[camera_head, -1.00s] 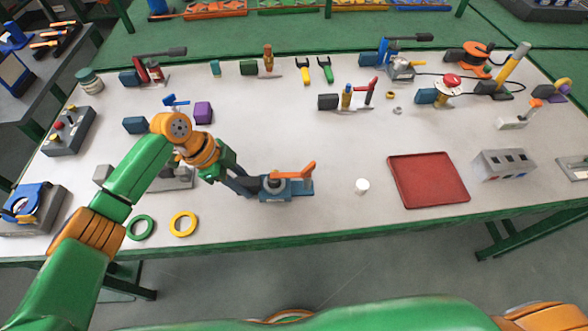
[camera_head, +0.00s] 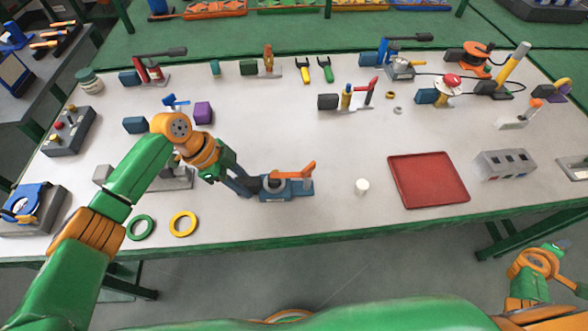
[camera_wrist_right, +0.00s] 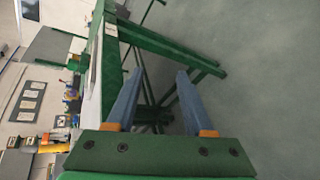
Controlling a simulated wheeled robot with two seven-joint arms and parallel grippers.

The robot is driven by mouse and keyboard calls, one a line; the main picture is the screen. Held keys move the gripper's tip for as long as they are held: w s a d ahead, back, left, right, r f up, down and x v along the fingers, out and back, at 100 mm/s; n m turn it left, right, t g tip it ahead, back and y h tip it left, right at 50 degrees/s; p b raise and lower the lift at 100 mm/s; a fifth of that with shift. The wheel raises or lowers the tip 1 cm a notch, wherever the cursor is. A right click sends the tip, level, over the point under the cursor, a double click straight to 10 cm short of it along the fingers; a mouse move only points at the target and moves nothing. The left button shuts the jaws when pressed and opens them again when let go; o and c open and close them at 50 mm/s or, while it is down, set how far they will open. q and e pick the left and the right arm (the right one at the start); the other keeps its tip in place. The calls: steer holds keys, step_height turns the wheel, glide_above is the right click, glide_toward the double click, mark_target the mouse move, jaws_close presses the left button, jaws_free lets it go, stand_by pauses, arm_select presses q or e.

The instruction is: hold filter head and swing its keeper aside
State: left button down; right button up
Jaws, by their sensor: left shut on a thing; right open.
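The filter head (camera_head: 275,183) is a grey rounded piece on a blue block near the table's front edge, left of centre. Its keeper (camera_head: 297,172) looks to be the orange lever across the top, pointing right and slightly up. My left gripper (camera_head: 258,184) reaches in from the left and is shut on the filter head; its fingers partly hide the head's left side. My right gripper shows in the right wrist view (camera_wrist_right: 155,78), open and empty, with its two blue-grey fingers apart. My right arm is beyond the table's front edge, at the lower right of the head view.
A white cylinder (camera_head: 362,186) and a red tray (camera_head: 428,180) lie right of the filter head. A green ring (camera_head: 141,227) and a yellow ring (camera_head: 183,223) lie at the front left. The green table edge (camera_head: 330,233) runs in front. Table behind the filter head is mostly clear.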

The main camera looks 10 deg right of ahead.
steer(key=w+d+r+h, duration=0.3)
steer(key=d+r, duration=0.3)
steer(key=r, duration=0.5)
steer(key=w+a+r+n+t, duration=0.2)
steer(key=w+r+t, duration=0.35)
steer(key=w, duration=0.35)
steer(key=w+a+r+n+t+y, duration=0.3)
steer(key=w+a+n+t+y, duration=0.4)
steer(key=w+a+y, duration=1.45)
steer(key=w+a+r+n+g+y, duration=0.2)
steer(key=a, duration=1)
steer(key=w+a+r+n+g+y, duration=0.1)
steer(key=w+a+r+n, duration=0.1)
steer(key=a, duration=1)
steer(key=w+a+r+n+g+y, duration=0.2)
steer(key=w+a+n, duration=0.1)
steer(key=a, duration=0.9)
steer(key=s+a+n+g, duration=0.3)
steer(key=s+a+g, duration=0.35)
steer(key=a, duration=0.25)
steer(key=g+h, duration=0.3)
steer(key=h, duration=0.7)
glide_above(309, 166)
step_height(309, 166, down, 3)
steer(key=shift+a+r+n, duration=0.15)
steer(key=shift+r+n, duration=0.05)
steer(key=shift+n, duration=0.2)
step_height(309, 166, down, 8)
steer(key=shift+f, duration=0.45)
